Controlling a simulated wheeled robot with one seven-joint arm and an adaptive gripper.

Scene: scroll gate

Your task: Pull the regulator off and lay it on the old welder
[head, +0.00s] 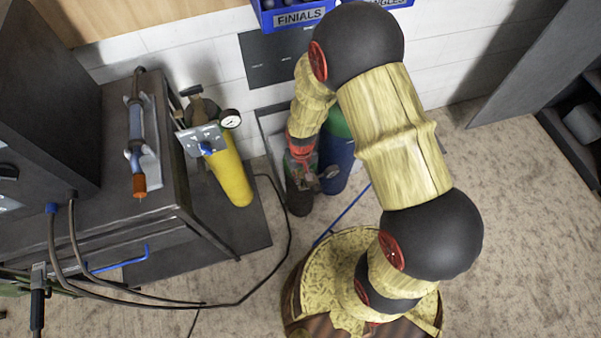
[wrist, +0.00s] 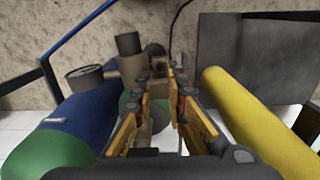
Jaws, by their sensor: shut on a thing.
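My gripper (head: 301,158) points down at the gas cylinders by the back wall. In the wrist view its yellow-padded fingers (wrist: 158,90) are closed around a grey-brown metal part, which I take to be the regulator (wrist: 131,66). A round dark gauge (wrist: 85,76) shows beside it. In the head view a bit of the regulator (head: 328,173) shows at my gripper's right; the rest is hidden. A dark cylinder (head: 299,200) stands below; whether the regulator still touches it I cannot tell. The dark cabinet (head: 40,100) with cables at the left looks like the old welder.
A yellow cylinder (head: 230,180) with a gauge (head: 230,118) stands left of my gripper. A blue cylinder (head: 338,165) with a green top stands right. A torch (head: 136,130) lies on the grey box top (head: 100,140). Cables hang along its front. Floor at right is clear.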

